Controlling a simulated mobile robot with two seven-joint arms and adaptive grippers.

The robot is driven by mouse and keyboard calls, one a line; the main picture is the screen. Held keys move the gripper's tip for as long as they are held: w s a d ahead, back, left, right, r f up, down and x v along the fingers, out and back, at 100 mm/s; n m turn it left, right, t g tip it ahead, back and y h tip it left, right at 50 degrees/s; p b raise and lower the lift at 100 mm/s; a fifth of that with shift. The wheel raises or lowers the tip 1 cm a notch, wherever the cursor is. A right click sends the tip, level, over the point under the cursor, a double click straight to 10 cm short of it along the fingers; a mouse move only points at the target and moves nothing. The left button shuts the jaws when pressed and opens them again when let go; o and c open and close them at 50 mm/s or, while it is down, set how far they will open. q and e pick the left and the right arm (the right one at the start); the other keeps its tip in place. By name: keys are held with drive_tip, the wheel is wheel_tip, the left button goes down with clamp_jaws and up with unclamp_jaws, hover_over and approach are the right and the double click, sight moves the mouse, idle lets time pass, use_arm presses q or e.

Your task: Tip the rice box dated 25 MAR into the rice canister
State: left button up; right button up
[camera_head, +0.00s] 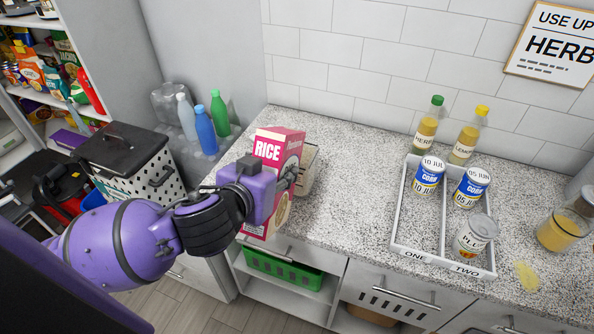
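A pink and red box marked RICE (268,150) is upright at the front left of the speckled counter. No date on it is readable. My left gripper (287,181) is across the box's front, with dark fingers at its right side. The arm hides part of the box, so I cannot tell whether the fingers close on it or whether its base rests on the counter. A beige object (308,168) is partly hidden behind the box; I cannot tell what it is. No rice canister is clearly identifiable. My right gripper is not in view.
A white tray (399,215) marked ONE and TWO holds two CORN cans (430,176) and another can (475,235). Two bottles (428,127) stand behind it. A jar with yellow contents (562,230) is at right. The counter between box and tray is clear.

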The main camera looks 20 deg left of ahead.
use_arm(q)
drive_tip(key=shift+r, duration=0.1)
wheel_tip(320, 180, up, 3)
drive_tip(key=t+b, duration=0.4)
drive_tip(key=t, duration=0.2)
drive_tip(key=shift+r+t+b, duration=0.25)
drive_tip(key=shift+t+b, duration=0.05)
drive_tip(key=shift+r, duration=0.2)
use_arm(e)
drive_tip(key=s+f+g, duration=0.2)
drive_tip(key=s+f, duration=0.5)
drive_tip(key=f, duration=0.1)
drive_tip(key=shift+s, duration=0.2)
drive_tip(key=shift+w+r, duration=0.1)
